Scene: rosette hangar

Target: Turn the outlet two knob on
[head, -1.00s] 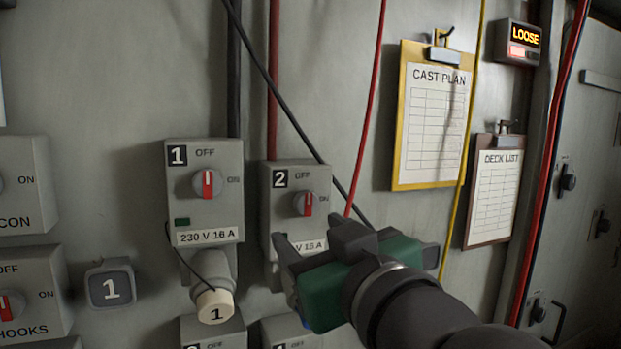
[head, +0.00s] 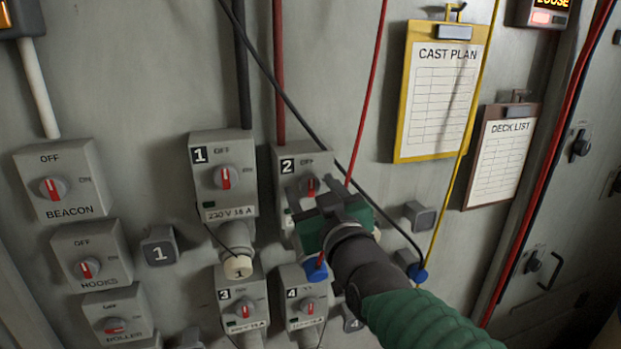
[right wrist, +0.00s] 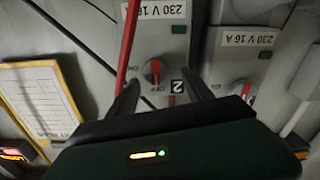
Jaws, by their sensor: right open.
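The outlet two box (head: 288,158) is a grey wall unit marked 2. Its round grey knob (head: 311,186) has a red bar that stands upright, towards OFF; ON is to the right. The right wrist view shows this knob (right wrist: 157,72) upside down, between and just beyond my fingertips. My right gripper (head: 313,193) is open and empty in front of the box, its fingers on either side of the knob. I cannot tell whether they touch it. The gripper hides the lower part of the box. My left gripper is not in view.
Outlet one (head: 222,165) stands close on the left, with outlets three (head: 240,290) and four (head: 302,285) below. A black cable (head: 283,95) and a red cable (head: 368,95) run close to outlet two. The cast plan clipboard (head: 440,100) hangs to the right.

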